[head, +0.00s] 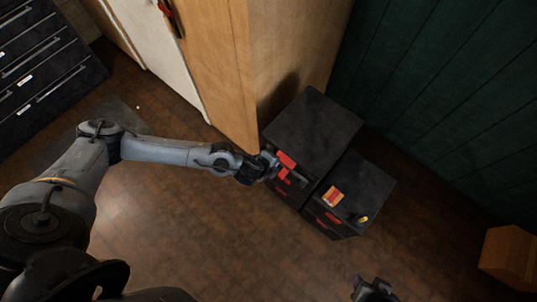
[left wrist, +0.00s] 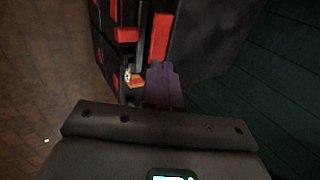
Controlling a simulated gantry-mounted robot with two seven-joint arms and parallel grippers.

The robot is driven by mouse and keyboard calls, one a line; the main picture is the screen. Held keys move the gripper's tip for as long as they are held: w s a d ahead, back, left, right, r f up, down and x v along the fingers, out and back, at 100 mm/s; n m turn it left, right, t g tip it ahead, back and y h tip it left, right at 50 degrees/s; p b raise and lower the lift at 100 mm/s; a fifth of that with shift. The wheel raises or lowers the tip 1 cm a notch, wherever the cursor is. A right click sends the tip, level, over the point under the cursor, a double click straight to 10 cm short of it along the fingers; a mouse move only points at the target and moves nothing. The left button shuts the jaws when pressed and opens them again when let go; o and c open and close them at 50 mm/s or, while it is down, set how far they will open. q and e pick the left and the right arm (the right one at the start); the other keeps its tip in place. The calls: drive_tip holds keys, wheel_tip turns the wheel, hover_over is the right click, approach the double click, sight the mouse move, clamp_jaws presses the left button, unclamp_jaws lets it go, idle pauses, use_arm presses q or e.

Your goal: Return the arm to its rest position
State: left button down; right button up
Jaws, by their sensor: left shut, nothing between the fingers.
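My left arm reaches in from the left in the head view. Its gripper (head: 271,165) is at the front upper edge of the taller black cabinet (head: 312,130), close beside a red handle (head: 286,160). Whether it touches the handle I cannot tell. In the left wrist view the gripper's fingers (left wrist: 163,84) are together and empty, with the black cabinet front and its red parts (left wrist: 160,38) just beyond. My right gripper (head: 373,291) is partly in view at the bottom edge of the head view, dark and apart from the cabinets; its jaw state is unclear.
A lower black cabinet (head: 367,186) with red handles stands to the right, carrying a red and yellow box (head: 333,196) and a small yellow item (head: 363,219). A tall wooden cabinet (head: 225,70) stands behind my left forearm. Wooden floor (head: 215,240) is clear in front.

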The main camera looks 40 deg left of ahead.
use_arm(q)
drive_tip(key=s+d+f+g+h, duration=0.1)
drive_tip(key=s+d, duration=0.2)
drive_tip(key=s, duration=0.2)
drive_tip(key=s+d+f+g, duration=0.1)
drive_tip(key=s+d+f, duration=0.1)
drive_tip(key=s, duration=0.4)
drive_tip(key=s+d+r+n+h, duration=0.1)
drive_tip(key=s+d+r+n, duration=0.15)
drive_tip(key=d, duration=0.35)
drive_tip(key=s+d+r+n+h, duration=0.2)
drive_tip(key=d+r+n, duration=0.2)
drive_tip(key=d, duration=0.1)
drive_tip(key=a+r+n+y, duration=0.2)
drive_tip(key=a+r+n, duration=0.25)
drive_tip(key=a, duration=0.45)
drive_tip(key=a+r+n+y, duration=0.3)
drive_tip(key=a+n, duration=0.3)
drive_tip(key=a, duration=0.4)
wheel_tip(320, 180, up, 22)
drive_tip(key=s+g+p, duration=0.1)
drive_tip(key=s+p, duration=0.1)
drive_tip(key=p, duration=2.1)
wheel_tip(320, 180, down, 61)
drive_tip(key=b, duration=6.1)
drive_tip(key=shift+w+d+f+b, duration=0.15)
drive_tip(key=shift+d+f+b, duration=0.1)
drive_tip(key=shift+b, duration=0.15)
